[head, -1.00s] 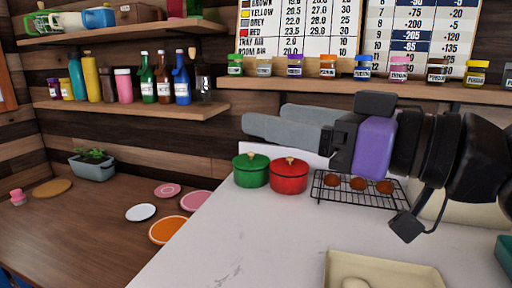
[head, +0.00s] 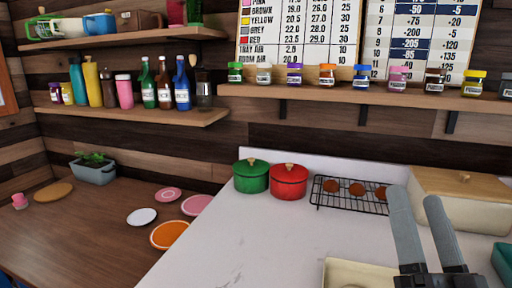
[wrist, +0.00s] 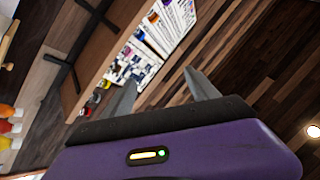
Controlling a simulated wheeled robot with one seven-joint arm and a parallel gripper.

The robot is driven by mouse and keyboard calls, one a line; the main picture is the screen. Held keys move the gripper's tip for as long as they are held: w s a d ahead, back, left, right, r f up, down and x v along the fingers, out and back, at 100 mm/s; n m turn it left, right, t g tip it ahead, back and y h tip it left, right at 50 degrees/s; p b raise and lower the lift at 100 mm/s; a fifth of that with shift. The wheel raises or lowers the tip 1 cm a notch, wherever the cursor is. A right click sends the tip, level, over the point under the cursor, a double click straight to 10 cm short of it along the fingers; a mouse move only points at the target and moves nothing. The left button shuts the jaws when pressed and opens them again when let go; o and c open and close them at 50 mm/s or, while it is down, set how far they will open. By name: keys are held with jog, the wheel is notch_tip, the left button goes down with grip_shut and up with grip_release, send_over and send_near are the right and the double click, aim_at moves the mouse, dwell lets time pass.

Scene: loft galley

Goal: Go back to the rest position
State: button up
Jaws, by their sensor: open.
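My gripper (head: 418,218) is at the lower right of the head view, its two grey fingers pointing up and spread apart with nothing between them. It shows in front of the cream bread box and the white counter. In the wrist view the fingers (wrist: 160,92) are also apart and empty, above the purple gripper body. That view looks up past the shelf toward the wall charts and the wooden ceiling.
A wire rack (head: 345,190) with brown round items, a red pot (head: 289,182), a green pot (head: 251,177) and a bread box (head: 465,200) stand on the white counter (head: 240,235). A cream tray (head: 350,275) lies in front. A jar shelf (head: 330,94) runs above.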

jog(key=s+f+n+g+h+p, duration=0.1)
jog(key=s+f+g, duration=0.1)
jog(key=s+f, duration=0.5)
jog(key=s+f+g+h, duration=0.2)
jog(key=s+f, duration=0.3)
jog(key=f, duration=0.4)
jog(key=s+a+f+n+g+y+p, duration=0.1)
jog(key=s+f+n+g+y, duration=0.1)
jog(key=s+f, duration=0.4)
jog(key=s+a+f+n+g+y+p, duration=0.1)
jog(key=s+f, duration=0.5)
jog(key=s, duration=0.6)
jog(key=n+g+y, duration=0.1)
jog(key=n+g, duration=0.1)
jog(key=g, duration=0.1)
jog(key=shift+f+g, duration=0.2)
jog(key=shift+g, duration=0.1)
